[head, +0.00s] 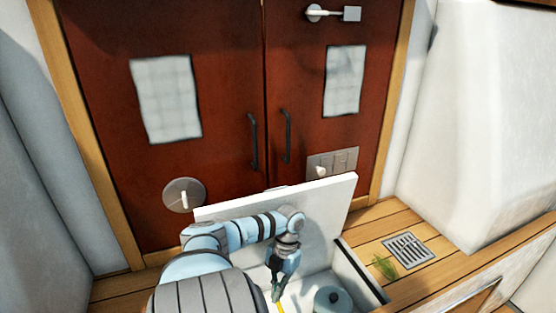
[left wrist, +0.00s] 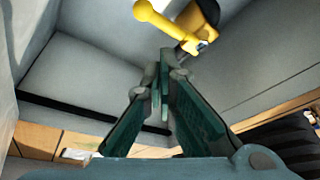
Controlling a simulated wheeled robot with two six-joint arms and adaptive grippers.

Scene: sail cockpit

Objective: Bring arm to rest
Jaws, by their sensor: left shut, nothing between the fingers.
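My left arm comes in from the lower left in the head view and bends down over an open white locker. My left gripper (head: 277,293) points down into the locker. Its fingers are closed together with nothing between them, as the left wrist view (left wrist: 164,80) also shows. A yellow object (left wrist: 165,22) with a dark part lies beyond the fingertips in the left wrist view. Only a thin yellow piece (head: 281,307) of something shows beside the fingertips in the head view. My right gripper is in neither view.
The locker's white lid (head: 335,200) stands raised behind my arm. A blue-grey round container (head: 333,299) sits inside the locker. A green clump (head: 384,266) and a metal drain grate (head: 408,249) are on the wooden floor to the right. Closed red-brown doors (head: 225,90) stand behind.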

